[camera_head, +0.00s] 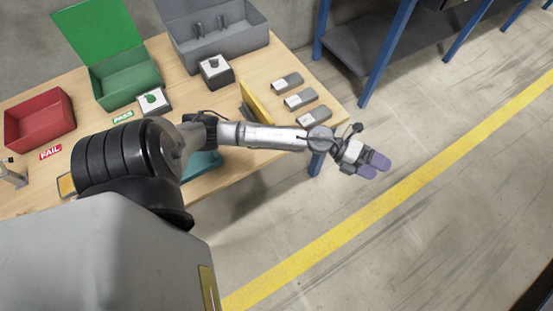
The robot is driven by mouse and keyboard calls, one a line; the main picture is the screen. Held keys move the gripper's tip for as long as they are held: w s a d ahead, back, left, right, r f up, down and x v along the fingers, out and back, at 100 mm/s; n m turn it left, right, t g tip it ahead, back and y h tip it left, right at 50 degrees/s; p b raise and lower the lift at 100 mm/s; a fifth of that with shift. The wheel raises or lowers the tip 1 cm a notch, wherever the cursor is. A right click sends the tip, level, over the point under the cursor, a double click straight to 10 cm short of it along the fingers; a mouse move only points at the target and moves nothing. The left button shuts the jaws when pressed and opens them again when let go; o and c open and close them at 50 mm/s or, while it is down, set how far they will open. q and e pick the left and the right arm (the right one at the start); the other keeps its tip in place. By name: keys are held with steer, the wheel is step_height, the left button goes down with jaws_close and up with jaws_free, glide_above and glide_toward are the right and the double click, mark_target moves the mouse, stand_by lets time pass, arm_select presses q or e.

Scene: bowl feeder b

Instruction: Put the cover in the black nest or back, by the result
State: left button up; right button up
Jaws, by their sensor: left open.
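Several grey, flat cover-like pieces lie in a row at the right end of the table: a far one (287,82), a middle one (301,99) and a near one (314,117). A small dark block with a pale top and a black part on it (215,69) stands in front of the grey bin; it may be the black nest. My left gripper (377,164), with purple fingertips, is open and empty. It is beyond the table's right edge, over the floor, apart from the pieces. My right gripper is not in view.
A red bin (38,121) by a FAIL label, an open green box (128,86) by a PASS label and a grey bin (262,36) stand on the wooden table (252,66). A green-topped block (152,102) and a yellow panel (257,104) are near my arm. A blue-legged rack stands behind.

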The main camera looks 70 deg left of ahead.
arm_select(q)
steer(key=s+f+n+g+y, duration=0.2)
steer(key=s+f+n+y, duration=0.1)
steer(key=s+n, duration=0.6)
steer(key=s+d+f+n+g+y, duration=0.1)
steer(key=s+f+n+g+y, duration=0.2)
steer(key=s+n+y, duration=0.2)
steer(key=s+f+n+g+y, duration=0.3)
steer(key=s+f+n, duration=0.1)
steer(key=s+n, duration=0.8)
steer(key=shift+s+d+n+y, duration=0.3)
steer(key=shift+s+d+y, duration=0.1)
steer(key=shift+s, duration=0.6)
